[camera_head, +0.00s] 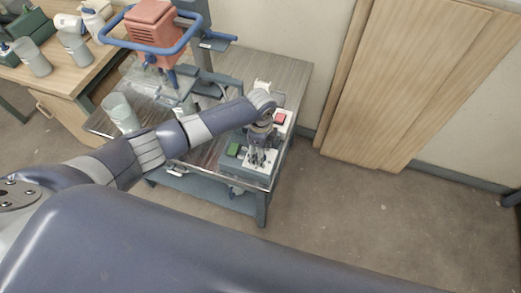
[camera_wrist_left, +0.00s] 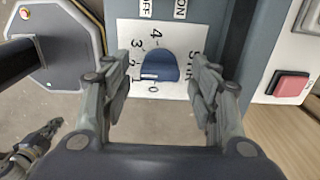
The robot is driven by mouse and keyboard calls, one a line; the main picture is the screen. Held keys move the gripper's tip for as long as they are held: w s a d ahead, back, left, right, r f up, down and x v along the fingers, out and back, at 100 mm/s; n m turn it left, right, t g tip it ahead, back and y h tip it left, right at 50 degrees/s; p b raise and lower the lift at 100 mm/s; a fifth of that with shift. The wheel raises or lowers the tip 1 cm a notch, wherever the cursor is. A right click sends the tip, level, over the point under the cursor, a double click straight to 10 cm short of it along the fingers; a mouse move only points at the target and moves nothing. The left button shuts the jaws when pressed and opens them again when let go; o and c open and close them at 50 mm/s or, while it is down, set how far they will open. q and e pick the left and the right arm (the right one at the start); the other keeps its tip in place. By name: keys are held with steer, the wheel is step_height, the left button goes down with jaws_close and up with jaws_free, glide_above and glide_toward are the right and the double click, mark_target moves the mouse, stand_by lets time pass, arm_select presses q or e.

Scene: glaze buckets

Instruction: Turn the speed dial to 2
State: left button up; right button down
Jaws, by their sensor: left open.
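The speed dial (camera_wrist_left: 160,66) is a dark blue knob on a white plate (camera_wrist_left: 182,32) with figures around its left side, in the left wrist view. Its small white mark sits at the lower left of the knob, nearest the 1 as far as I can tell. My left gripper (camera_wrist_left: 158,90) is open, with one finger on each side of the dial and a visible gap to each. In the head view my left gripper (camera_head: 259,158) is over the control panel on the cart and hides the dial. A dark jointed part, probably my right gripper (camera_wrist_left: 38,142), shows small at the lower left.
A red button (camera_head: 280,118) and a green button (camera_head: 233,150) are near the gripper. The red button also shows in the wrist view (camera_wrist_left: 291,85). The orange mixer (camera_head: 152,22) with its blue ring and a grey beaker (camera_head: 120,112) are to the left. Open floor lies right of the cart.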

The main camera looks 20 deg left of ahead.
arm_select(q)
step_height(320, 180, up, 12)
stand_by(0.5)
stand_by(0.4)
